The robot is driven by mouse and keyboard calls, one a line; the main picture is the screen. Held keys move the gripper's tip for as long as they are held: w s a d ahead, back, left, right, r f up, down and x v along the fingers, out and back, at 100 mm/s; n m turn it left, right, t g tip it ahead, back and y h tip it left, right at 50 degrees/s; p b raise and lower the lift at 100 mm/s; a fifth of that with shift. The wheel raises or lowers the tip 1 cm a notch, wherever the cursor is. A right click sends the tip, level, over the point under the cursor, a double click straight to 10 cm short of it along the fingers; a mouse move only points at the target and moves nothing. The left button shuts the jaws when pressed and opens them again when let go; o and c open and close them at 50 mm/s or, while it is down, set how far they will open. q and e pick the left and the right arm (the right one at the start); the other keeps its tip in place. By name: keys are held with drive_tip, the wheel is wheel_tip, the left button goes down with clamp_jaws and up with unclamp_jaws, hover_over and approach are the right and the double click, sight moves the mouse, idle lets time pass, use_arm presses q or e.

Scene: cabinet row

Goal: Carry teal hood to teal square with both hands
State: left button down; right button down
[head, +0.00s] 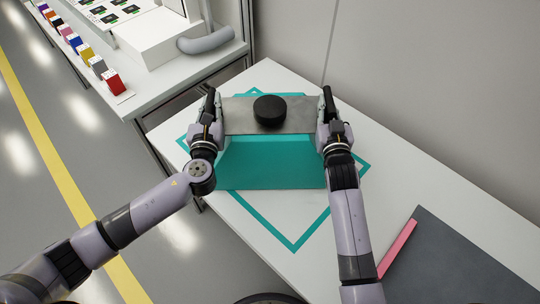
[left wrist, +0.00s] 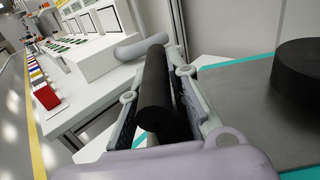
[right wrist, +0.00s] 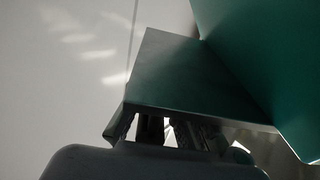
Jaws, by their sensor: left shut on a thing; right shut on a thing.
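The teal hood (head: 270,165) has a sloping teal front, a grey metal top and a black round cap (head: 270,108). It is between my two grippers and overlaps the teal square outline (head: 265,228) on the white table in the head view. Its edges are turned relative to the outline. I cannot tell whether it touches the table. My left gripper (head: 213,108) is shut on a black bar-like handle (left wrist: 156,90) at the hood's left side. My right gripper (head: 327,108) is shut at the hood's right side; its grip is mostly hidden. The hood's teal panel fills the upper right of the right wrist view (right wrist: 275,70).
A dark grey panel (head: 450,265) with a pink strip (head: 398,248) lies at the table's right. A white bench with a white box (head: 155,42), a grey tube (head: 205,40) and several coloured blocks stands at upper left. A wall is behind the table.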

use_arm(q)
drive_tip(key=shift+a+f, duration=0.45)
drive_tip(key=shift+f, duration=0.05)
use_arm(e)
drive_tip(key=shift+d+f, duration=0.3)
drive_tip(key=shift+f, duration=0.05)
use_arm(q)
drive_tip(key=c, duration=1.8)
unclamp_jaws()
drive_tip(key=shift+d+r, duration=0.1)
use_arm(e)
drive_tip(key=c, duration=1.9)
unclamp_jaws()
drive_tip(key=shift+r, duration=0.1)
use_arm(q)
drive_tip(key=shift+o, duration=1.4)
drive_tip(key=shift+d, duration=0.1)
use_arm(e)
drive_tip(key=shift+o, duration=1.3)
drive_tip(key=shift+a, duration=0.1)
use_arm(q)
drive_tip(key=shift+d+r, duration=0.1)
use_arm(e)
drive_tip(key=shift+s+a, duration=0.1)
drive_tip(key=shift+s, duration=0.05)
use_arm(q)
drive_tip(key=s, duration=1.2)
drive_tip(key=shift+d, duration=0.15)
use_arm(e)
drive_tip(key=s, duration=1.2)
